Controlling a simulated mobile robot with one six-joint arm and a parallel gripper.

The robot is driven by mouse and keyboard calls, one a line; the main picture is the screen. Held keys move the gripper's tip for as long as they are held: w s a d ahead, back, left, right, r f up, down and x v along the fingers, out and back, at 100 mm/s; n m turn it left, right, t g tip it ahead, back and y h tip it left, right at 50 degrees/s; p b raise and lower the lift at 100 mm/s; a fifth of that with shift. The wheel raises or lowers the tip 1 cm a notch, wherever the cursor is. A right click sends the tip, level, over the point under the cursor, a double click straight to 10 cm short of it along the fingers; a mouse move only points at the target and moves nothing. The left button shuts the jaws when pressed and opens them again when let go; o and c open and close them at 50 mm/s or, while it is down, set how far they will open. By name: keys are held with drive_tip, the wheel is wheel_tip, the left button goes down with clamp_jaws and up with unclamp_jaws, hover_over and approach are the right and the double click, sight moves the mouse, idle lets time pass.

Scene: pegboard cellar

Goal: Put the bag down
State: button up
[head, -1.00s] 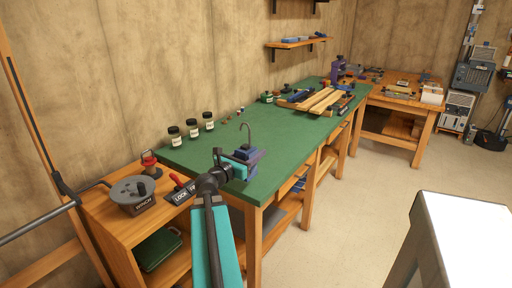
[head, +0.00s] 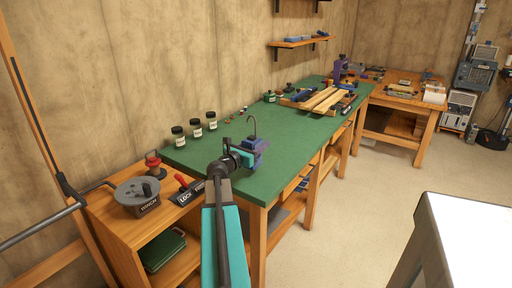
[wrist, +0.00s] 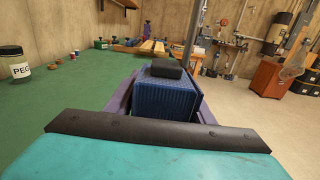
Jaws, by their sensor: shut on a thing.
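My gripper (head: 250,146) is at the near end of the green-topped bench (head: 230,182), with its purple jaws closed. In the wrist view a dark blue ribbed block with a black top, seemingly the bag (wrist: 165,95), sits between the purple jaws of my gripper (wrist: 160,82). In the head view the bag is small and mostly merges with the jaws. Its underside is hidden, so I cannot tell whether it touches the bench top. A thin grey hooked rod (head: 253,124) rises just behind the gripper.
A winch drum (head: 135,192) and lock lever (head: 187,188) sit on the lower wooden cabinet (head: 105,215). Planks (head: 322,98) lie farther along the bench. The green top between is mostly clear.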

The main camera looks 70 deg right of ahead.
drive_tip(key=shift+w+d, duration=0.3)
drive_tip(key=shift+d, duration=0.3)
drive_tip(key=shift+w+d, duration=0.3)
drive_tip(key=shift+d, duration=0.25)
drive_tip(key=f, duration=0.1)
drive_tip(key=d+f+b, duration=0.1)
drive_tip(key=f, duration=0.1)
drive_tip(key=shift+d, duration=0.2)
drive_tip(key=shift+w+f+b, duration=0.2)
drive_tip(key=shift+f+b, duration=0.1)
drive_tip(key=shift+f, duration=0.05)
drive_tip(key=shift+f, duration=0.2)
drive_tip(key=o, duration=1.3)
drive_tip(key=shift+a+r, duration=0.1)
drive_tip(key=shift+r, duration=0.1)
